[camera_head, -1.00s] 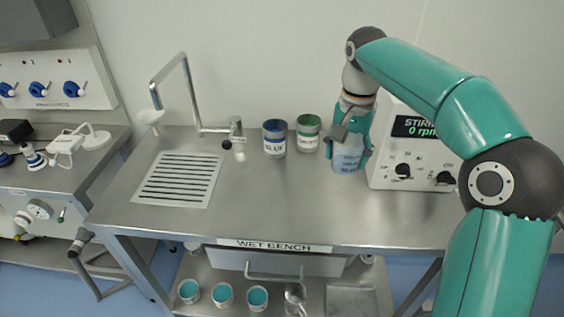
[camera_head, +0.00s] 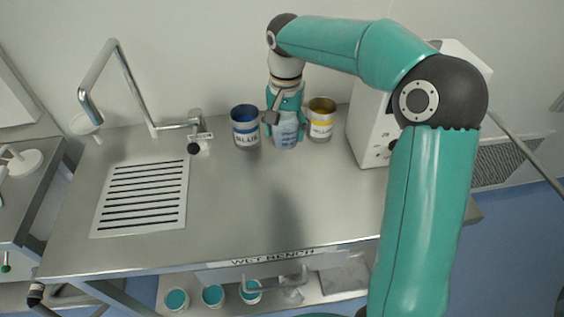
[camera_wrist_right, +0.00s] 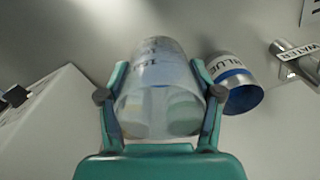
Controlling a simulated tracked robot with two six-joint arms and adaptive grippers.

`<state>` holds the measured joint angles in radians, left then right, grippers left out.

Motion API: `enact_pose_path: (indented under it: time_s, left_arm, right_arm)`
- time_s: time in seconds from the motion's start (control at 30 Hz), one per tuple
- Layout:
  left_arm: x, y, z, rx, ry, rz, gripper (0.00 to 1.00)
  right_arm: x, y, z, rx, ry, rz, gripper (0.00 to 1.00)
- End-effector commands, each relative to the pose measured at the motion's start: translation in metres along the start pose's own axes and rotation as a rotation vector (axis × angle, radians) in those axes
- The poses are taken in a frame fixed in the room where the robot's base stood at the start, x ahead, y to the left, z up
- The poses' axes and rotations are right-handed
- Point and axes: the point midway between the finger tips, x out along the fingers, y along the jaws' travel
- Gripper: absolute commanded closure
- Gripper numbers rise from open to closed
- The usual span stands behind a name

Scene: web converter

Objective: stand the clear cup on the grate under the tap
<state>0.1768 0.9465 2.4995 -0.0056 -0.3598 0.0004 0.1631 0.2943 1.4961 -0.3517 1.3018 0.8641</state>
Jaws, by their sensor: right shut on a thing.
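The clear cup (camera_head: 286,134), with dark markings, is gripped by my right gripper (camera_head: 285,120). In the right wrist view the two fingers (camera_wrist_right: 161,92) press on either side of the cup (camera_wrist_right: 158,85). It looks roughly upright in the head view; I cannot tell its height over the bench. The slotted grate (camera_head: 142,197) lies bare in the bench top at the left, well away from the cup. The tap (camera_head: 119,62) arches over from behind the grate, its spout end near the grate's far left. My left gripper is not in view.
A blue-labelled can (camera_head: 245,126) stands just left of the cup, also in the right wrist view (camera_wrist_right: 236,83). A yellow-banded can (camera_head: 320,119) stands right of it. A white instrument (camera_head: 367,125) stands further right. The bench top (camera_head: 240,205) in front is clear.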

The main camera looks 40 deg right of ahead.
Motion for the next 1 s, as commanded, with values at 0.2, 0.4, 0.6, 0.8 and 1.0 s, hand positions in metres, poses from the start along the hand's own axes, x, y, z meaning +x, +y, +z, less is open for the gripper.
enact_pose_path:
  time_s: [0.2,0.4,0.6,0.8,1.0]
  left_arm:
    - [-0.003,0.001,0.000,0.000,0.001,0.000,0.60]
    - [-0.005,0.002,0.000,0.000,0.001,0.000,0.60]
    - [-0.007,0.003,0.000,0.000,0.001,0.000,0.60]
    - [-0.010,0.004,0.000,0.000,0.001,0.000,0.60]
    - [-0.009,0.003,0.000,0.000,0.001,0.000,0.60]
  right_arm:
    - [0.056,0.002,0.001,0.002,-0.004,0.004,0.76]
    - [0.080,0.002,0.000,0.002,-0.001,0.001,0.76]
    - [0.098,0.002,0.000,0.001,-0.003,0.002,0.76]
    - [0.122,0.002,0.000,0.002,-0.002,0.002,0.76]
    - [0.126,0.002,0.000,0.002,-0.001,0.000,0.76]
